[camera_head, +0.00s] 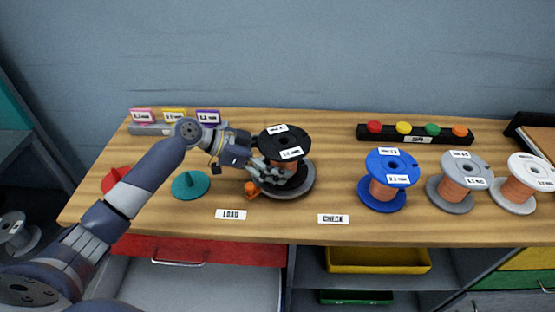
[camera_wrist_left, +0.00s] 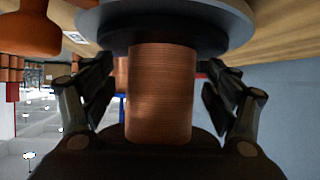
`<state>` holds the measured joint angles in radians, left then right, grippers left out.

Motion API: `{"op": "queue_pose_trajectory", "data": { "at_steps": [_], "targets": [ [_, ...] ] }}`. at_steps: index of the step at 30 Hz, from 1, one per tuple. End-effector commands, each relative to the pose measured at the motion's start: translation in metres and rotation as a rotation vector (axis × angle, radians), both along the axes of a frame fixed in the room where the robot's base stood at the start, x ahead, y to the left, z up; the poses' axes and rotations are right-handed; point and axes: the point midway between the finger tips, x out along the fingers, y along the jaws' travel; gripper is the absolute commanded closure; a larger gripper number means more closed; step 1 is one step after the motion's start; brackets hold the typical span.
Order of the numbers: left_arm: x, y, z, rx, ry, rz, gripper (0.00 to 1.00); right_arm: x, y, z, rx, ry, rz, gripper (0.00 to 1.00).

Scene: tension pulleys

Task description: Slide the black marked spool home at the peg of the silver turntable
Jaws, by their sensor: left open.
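The black marked spool (camera_head: 285,145) has white labels on its top flange and copper wire around its core. It stands upright at the silver turntable (camera_head: 303,189); the peg is hidden. My left gripper (camera_head: 273,174) is beside the spool's left side at core height. In the left wrist view the copper core (camera_wrist_left: 160,92) stands between the two open fingers (camera_wrist_left: 160,95), with a gap on each side. The black lower flange lies against or very close to the grey disc (camera_wrist_left: 235,18); I cannot tell whether it is fully seated. My right gripper is not in view.
A blue spool (camera_head: 388,180), a grey spool (camera_head: 461,182) and a white spool (camera_head: 524,183) stand to the right. An orange knob (camera_head: 251,189) is beside the turntable. A teal disc (camera_head: 190,185) lies left. The table's middle, right of the turntable, is clear.

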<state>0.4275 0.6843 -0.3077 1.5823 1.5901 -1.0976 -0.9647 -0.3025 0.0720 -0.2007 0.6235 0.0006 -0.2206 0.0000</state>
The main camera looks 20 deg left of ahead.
Motion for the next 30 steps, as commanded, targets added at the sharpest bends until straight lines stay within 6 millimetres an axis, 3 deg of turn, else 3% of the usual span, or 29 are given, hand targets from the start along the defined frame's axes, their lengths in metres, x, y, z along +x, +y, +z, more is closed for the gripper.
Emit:
{"op": "queue_pose_trajectory", "data": {
  "at_steps": [3,18,30],
  "targets": [
    [-0.001,0.003,0.0,0.001,0.001,0.001,0.2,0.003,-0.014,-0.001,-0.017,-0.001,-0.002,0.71],
    [-0.028,0.055,0.032,-0.001,-0.001,0.001,0.2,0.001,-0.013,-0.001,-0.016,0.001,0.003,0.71],
    [-0.033,0.063,0.038,-0.002,-0.002,-0.001,0.2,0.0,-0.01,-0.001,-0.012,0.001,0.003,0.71]
  ]
}}
